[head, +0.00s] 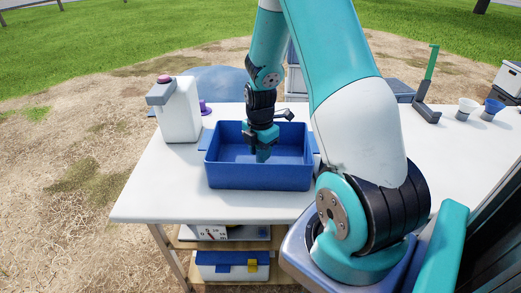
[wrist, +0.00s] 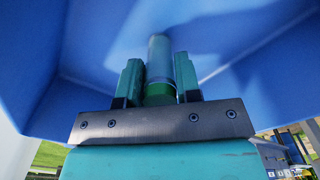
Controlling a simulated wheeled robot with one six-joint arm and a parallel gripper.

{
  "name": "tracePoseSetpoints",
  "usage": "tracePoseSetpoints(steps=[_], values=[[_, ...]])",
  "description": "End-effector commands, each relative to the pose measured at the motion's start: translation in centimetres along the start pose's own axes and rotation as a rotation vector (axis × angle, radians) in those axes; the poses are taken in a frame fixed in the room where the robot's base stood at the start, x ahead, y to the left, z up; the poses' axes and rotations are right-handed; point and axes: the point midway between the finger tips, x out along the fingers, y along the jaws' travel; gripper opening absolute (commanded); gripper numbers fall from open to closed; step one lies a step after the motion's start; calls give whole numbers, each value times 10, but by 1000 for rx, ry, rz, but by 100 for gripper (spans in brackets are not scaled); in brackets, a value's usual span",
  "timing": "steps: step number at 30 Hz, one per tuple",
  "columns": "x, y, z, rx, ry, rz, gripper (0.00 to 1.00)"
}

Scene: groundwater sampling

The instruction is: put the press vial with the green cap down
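The press vial (wrist: 159,58) shows in the wrist view as a clear, greyish cylinder, with its green cap (wrist: 160,92) at the end nearest my wrist. My gripper (wrist: 159,80) has one finger on each side of the cap and looks shut on it. In the head view my gripper (head: 263,155) points down inside the blue tub (head: 258,178) on the white table. The vial is hidden there, and I cannot tell whether its far end touches the tub's floor.
The tub's walls stand around my gripper. A white dispenser with a red top (head: 180,110) stands to the left, with a purple object (head: 205,107) near it.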

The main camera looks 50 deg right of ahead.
Motion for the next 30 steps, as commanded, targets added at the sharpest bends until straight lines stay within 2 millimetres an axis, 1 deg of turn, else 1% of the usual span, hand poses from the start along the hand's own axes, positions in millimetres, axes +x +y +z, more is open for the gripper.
tracePoseSetpoints(steps=[1, 2, 3, 10, 14, 17, 24, 27, 30], values=[[0, 0, 0, 0, 0, 0, 43], [0, 0, 0, 0, 0, 0, 50], [0, 0, 0, 0, 0, 0, 55], [-1, 0, 0, 0, 0, 0, 55], [-8, 0, 0, 0, 0, 1, 55], [-24, 1, 0, 0, -1, 3, 55], [-78, 1, 0, 0, -2, 6, 55], [-98, 1, 0, 0, -2, 4, 55], [-112, 1, 0, 0, -1, 3, 55]])
